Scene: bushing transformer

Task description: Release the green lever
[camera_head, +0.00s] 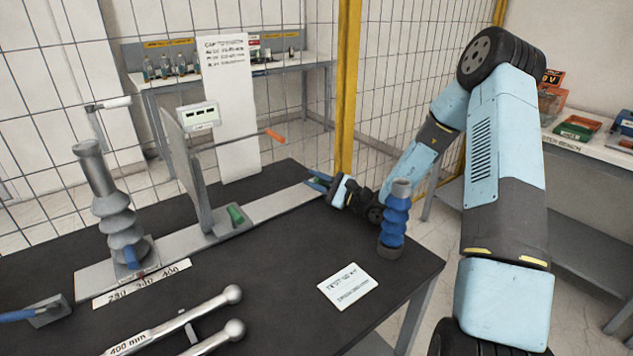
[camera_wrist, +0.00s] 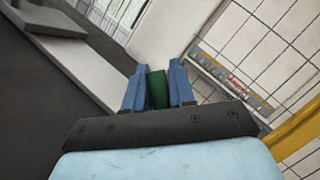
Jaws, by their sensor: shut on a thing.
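My gripper (camera_head: 319,183) is at the far right end of the grey rail on the black table, beside the yellow post. In the wrist view its two blue fingers (camera_wrist: 158,88) are closed on a green lever (camera_wrist: 157,90). The fingers cover its sides, and its lower end is hidden. In the head view it is too small to make out between the fingers. Another green handle (camera_head: 235,215) stands tilted on the grey base of the upright panel, left of my gripper and apart from it.
A blue ribbed bushing (camera_head: 393,222) stands upright close to my forearm. A grey ribbed bushing (camera_head: 112,210) stands at the left. Two ball-ended rods (camera_head: 205,308) and a white card (camera_head: 347,287) lie in front.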

